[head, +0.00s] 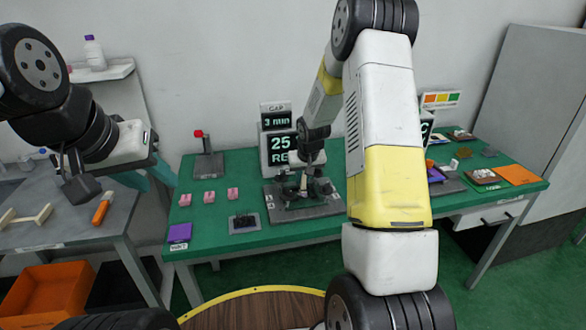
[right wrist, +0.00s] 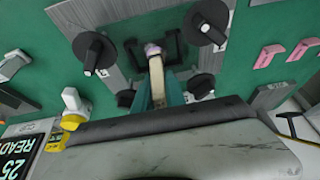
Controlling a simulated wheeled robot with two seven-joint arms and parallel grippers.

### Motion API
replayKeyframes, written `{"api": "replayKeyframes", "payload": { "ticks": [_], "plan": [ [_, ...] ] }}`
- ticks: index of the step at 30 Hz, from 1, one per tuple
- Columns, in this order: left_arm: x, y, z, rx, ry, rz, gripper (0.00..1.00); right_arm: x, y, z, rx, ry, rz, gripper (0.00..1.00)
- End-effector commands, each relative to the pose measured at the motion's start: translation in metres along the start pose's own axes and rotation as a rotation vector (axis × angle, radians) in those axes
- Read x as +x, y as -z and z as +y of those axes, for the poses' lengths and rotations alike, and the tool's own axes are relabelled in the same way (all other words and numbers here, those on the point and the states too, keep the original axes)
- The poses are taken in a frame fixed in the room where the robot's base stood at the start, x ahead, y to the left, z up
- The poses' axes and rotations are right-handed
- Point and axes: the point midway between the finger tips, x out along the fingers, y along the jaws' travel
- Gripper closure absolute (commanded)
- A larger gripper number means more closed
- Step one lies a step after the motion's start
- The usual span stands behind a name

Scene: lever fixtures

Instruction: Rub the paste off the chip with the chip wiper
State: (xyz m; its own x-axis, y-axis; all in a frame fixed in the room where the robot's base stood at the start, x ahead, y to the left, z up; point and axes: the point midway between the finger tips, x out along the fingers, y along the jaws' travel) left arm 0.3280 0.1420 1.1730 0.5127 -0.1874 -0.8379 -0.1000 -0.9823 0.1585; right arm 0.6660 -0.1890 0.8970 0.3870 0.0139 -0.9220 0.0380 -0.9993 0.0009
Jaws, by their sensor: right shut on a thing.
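My right gripper (right wrist: 170,92) has teal fingers and is shut on a beige stick with a pale purple-pink tip, which looks like the chip wiper (right wrist: 157,80). The tip is over a dark square holder (right wrist: 176,50) in the fixture, among several black knobs. Whether it touches is unclear. The chip and any paste cannot be made out there. In the head view, my right gripper is down over the grey fixture plate (head: 279,214) and partly hidden by fixture parts. My left gripper (head: 150,174) is above the gap between the tables, its jaw opening unclear.
Three pink blocks (head: 209,197) and a small grey tray (head: 256,226) lie left of the fixture on the green table. A red-topped lever (head: 198,134) stands behind the blocks. A display (head: 283,149) stands behind the fixture. An orange-handled tool (head: 102,209) lies on the left table.

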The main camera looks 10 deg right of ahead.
Motion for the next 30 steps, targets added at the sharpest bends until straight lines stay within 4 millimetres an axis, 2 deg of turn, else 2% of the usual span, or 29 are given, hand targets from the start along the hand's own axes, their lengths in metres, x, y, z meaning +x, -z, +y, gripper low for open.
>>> {"api": "replayKeyframes", "payload": {
  "ticks": [18, 30],
  "plan": [
    [0.0, 0.0, 0.0, 0.0, 0.0, 0.0, 0.64, 0.005, -0.002, 0.001, 0.0, 0.0, 0.0, 1.0],
    [0.0, 0.0, 0.0, 0.0, 0.0, 0.0, 0.64, 0.006, 0.002, 0.016, 0.001, 0.0, 0.0, 1.0]
  ]
}}
